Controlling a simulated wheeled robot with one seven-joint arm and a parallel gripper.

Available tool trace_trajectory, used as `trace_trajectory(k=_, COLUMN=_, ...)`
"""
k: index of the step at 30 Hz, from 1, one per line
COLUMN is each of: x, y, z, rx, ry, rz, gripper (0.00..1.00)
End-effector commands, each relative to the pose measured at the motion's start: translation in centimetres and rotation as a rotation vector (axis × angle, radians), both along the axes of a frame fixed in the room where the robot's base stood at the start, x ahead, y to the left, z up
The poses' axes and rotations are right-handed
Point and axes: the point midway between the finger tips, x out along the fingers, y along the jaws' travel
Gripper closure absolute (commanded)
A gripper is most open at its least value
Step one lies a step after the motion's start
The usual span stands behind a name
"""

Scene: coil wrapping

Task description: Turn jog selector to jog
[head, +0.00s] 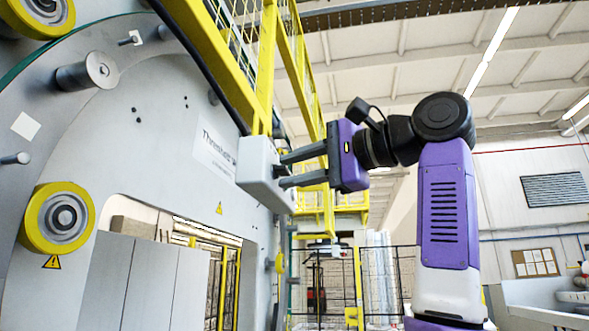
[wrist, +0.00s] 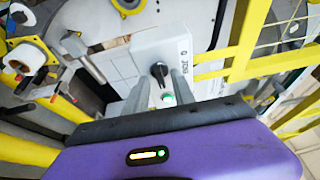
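The jog selector is a black knob (wrist: 158,72) on the face of a pale control box (wrist: 150,45). Small dark lettering is beside it, and a green-lit button (wrist: 168,99) sits just below it. In the wrist view my gripper (wrist: 160,80) has a finger on either side of the knob and button, with nothing held. Whether the fingertips touch the box is unclear.
A large grey ring-shaped machine (head: 150,120) with yellow rollers (head: 58,217) fills the left. Yellow railings (head: 262,60) rise behind the box. A black mesh fence (head: 385,275) stands farther back.

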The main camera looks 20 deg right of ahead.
Motion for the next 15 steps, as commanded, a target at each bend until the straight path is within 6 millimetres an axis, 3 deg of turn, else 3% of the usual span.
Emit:
trace_trajectory(k=8, x=-0.9, y=-0.6, z=-0.1, rx=0.001, ry=-0.004, rz=-0.001, gripper=0.69)
trace_trajectory(k=15, x=-4.3, y=-2.7, z=-0.2, rx=0.001, ry=-0.004, rz=-0.002, gripper=0.69)
